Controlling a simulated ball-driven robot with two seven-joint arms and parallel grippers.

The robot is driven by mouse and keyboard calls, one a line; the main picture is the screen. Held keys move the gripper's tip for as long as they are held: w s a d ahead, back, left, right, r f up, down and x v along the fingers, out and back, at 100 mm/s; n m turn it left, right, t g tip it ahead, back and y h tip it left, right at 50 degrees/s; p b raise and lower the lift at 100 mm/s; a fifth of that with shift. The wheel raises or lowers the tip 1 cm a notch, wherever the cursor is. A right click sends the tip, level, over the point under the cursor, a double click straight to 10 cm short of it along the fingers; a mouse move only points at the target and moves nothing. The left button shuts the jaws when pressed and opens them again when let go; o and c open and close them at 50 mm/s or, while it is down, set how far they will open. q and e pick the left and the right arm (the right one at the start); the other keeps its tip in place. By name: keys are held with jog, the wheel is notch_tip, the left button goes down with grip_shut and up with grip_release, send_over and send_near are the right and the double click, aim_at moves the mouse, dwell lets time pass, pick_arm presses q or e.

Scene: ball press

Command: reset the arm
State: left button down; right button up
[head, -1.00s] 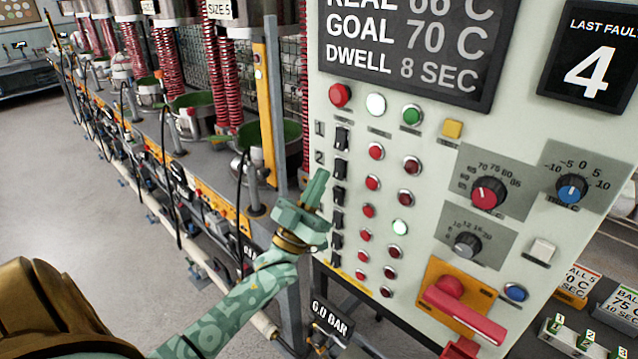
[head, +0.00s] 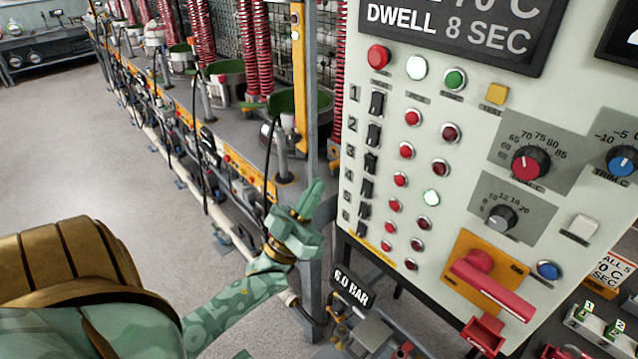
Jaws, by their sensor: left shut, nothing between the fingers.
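My left gripper (head: 312,198) is at the lower middle of the head view, at the end of my green patterned arm that comes in from the lower left. Its fingers are shut with nothing between them and point up. It is just left of the control panel (head: 455,230) and looks apart from it. The panel carries a column of black switches (head: 371,163), red and lit white lamps, a red knob (head: 527,163) and a red lever (head: 493,290). My right gripper is not in view.
A row of presses with red coiled hoses (head: 252,50) and green-rimmed pots (head: 223,78) runs back along the left of the panel. A "6.0 BAR" sign (head: 352,287) stands below my gripper. Grey floor (head: 70,130) at the left is clear.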

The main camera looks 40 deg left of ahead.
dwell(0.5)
pick_arm(q)
jog(key=w+f+g+y, duration=0.3)
jog(key=f+g, duration=0.5)
jog(key=f, duration=1.1)
jog(key=s+f+g+b, duration=0.1)
jog(key=s+f+g, duration=0.25)
jog(key=f, duration=0.75)
jog(key=s+f+g, duration=0.3)
jog(key=f+g, duration=0.1)
jog(key=f, duration=0.6)
jog(key=s+d+f+m+g+b, duration=0.1)
jog(key=s+d+f+g, duration=0.15)
jog(key=s+f, duration=0.55)
jog(key=s+d+f+m+g, duration=0.1)
jog(key=s+f+g, duration=0.3)
jog(key=s+f, duration=0.45)
jog(key=s+d+f+g+b, duration=0.1)
jog(key=s+d+f+g, duration=0.1)
jog(key=s, duration=0.6)
jog(key=s+d+f+g, duration=0.3)
jog(key=s+d, duration=0.2)
jog(key=s, duration=0.4)
jog(key=shift+f+m+b, duration=0.3)
jog(key=shift+b, duration=0.05)
